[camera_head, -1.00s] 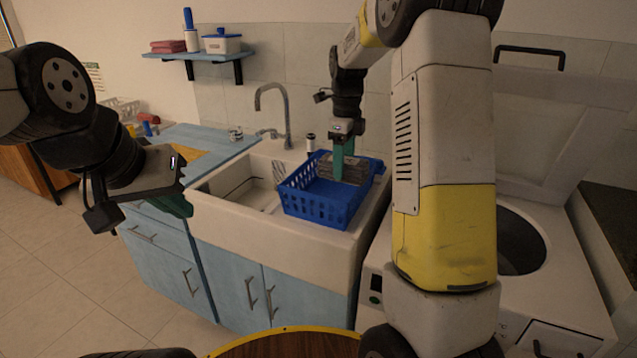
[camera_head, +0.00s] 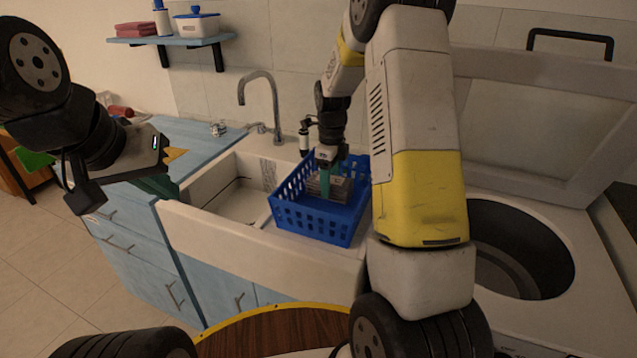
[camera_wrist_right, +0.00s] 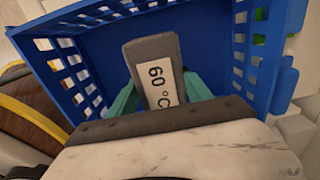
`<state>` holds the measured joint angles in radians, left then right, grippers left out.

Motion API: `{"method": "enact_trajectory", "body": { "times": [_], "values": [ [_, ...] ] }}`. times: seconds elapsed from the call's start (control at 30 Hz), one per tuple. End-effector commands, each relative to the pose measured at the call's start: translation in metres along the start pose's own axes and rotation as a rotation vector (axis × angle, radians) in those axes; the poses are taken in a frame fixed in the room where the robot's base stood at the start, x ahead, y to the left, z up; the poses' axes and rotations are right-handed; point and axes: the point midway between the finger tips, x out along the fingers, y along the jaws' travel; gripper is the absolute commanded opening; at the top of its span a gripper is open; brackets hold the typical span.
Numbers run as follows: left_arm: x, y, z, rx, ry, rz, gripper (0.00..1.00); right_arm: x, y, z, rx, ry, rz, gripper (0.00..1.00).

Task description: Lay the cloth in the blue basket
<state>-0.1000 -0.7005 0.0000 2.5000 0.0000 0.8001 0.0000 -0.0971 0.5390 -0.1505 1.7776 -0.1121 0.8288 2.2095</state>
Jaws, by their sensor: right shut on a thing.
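The blue basket (camera_head: 312,222) stands on the right part of the white sink counter. It also fills much of the right wrist view (camera_wrist_right: 95,55). My right gripper (camera_head: 325,182) reaches down into it, shut on a grey folded cloth (camera_head: 343,187). In the right wrist view the cloth (camera_wrist_right: 152,50) sits between the teal fingers and bears a white "60 °C" label. The cloth is inside the basket's walls; I cannot tell whether it touches the floor. My left gripper (camera_head: 160,187) hangs by the sink's left side, away from the basket; its finger opening is unclear.
The sink bowl (camera_head: 235,200) and tap (camera_head: 272,100) are left of and behind the basket. A soap bottle (camera_head: 304,135) stands behind it. An open top-loading washer (camera_head: 520,215) is at right. A wall shelf (camera_head: 170,40) holds folded red towels and a white box.

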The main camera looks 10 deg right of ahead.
Motion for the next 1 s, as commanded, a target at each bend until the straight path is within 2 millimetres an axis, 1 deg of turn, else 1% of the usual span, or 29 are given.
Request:
{"method": "enact_trajectory", "body": {
  "times": [0.17,0.3,0.37,0.73,0.77,0.8,0.83,0.87,1.0],
  "values": [
    [0.000,0.000,0.000,0.000,0.000,0.000,0.00,0.014,0.000,0.000,-0.001,0.000,0.000,0.07],
    [0.000,0.000,0.000,0.000,0.000,0.000,0.00,0.034,0.000,0.000,-0.001,0.001,0.001,0.07],
    [0.000,0.000,0.000,0.000,0.000,0.000,0.00,0.041,0.000,0.000,0.000,0.000,0.001,0.07],
    [0.000,0.000,0.000,0.000,0.000,0.000,0.00,0.045,0.000,0.000,-0.001,-0.001,-0.001,0.07],
    [0.000,0.000,0.000,0.000,0.000,0.000,0.00,0.045,0.000,0.000,-0.001,-0.001,-0.002,0.64],
    [0.000,0.000,0.000,0.000,0.000,0.000,0.00,0.045,0.000,0.000,-0.001,-0.001,-0.002,0.72],
    [0.000,0.000,0.000,0.000,0.000,0.000,0.00,0.045,0.000,0.000,-0.001,-0.001,-0.001,0.77],
    [0.000,0.000,0.000,0.000,0.000,0.000,0.00,0.045,0.000,0.000,-0.001,-0.001,-0.001,0.80],
    [0.000,0.000,0.000,0.000,0.000,0.000,0.00,0.045,0.000,0.000,-0.001,-0.001,-0.001,0.80]
  ]
}}
